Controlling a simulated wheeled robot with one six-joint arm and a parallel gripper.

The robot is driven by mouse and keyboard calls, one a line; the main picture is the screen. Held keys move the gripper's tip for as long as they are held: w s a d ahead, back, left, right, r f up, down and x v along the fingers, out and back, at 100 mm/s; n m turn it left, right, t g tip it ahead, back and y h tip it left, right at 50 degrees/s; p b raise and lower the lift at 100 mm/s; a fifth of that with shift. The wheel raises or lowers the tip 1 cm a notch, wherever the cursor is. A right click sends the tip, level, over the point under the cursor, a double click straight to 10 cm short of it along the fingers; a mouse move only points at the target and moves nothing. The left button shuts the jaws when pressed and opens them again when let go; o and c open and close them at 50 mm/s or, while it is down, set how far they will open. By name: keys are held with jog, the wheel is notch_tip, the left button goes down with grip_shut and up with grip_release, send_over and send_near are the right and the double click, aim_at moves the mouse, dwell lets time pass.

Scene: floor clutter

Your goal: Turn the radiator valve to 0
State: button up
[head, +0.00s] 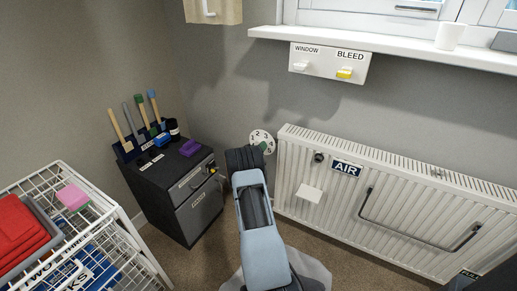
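The radiator valve shows as a white numbered dial (258,135) at the left end of the white radiator (330,185). A "2" and other digits show on its face, with a small green mark near its centre. Which number it is set to is too small to tell, and I cannot make out a 0. My gripper (246,160) is dark and lies just below and left of the dial, overlapping its lower left edge in the head view. My arm hides the fingertips, so I cannot tell whether they touch the valve.
A dark cabinet (178,190) with tools stands left of my arm. A white wire rack (125,240) with a red box (22,228) and a pink block (73,197) is at the lower left. The radiator carries an "AIR" label (346,169) and a bar (400,238). A windowsill (390,45) overhangs above.

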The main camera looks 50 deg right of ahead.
jog(key=o, duration=0.4)
jog(key=p+v, duration=0.2)
jog(key=v, duration=1.1)
jog(key=shift+s+a+f, duration=0.1)
jog(key=shift+a, duration=0.3)
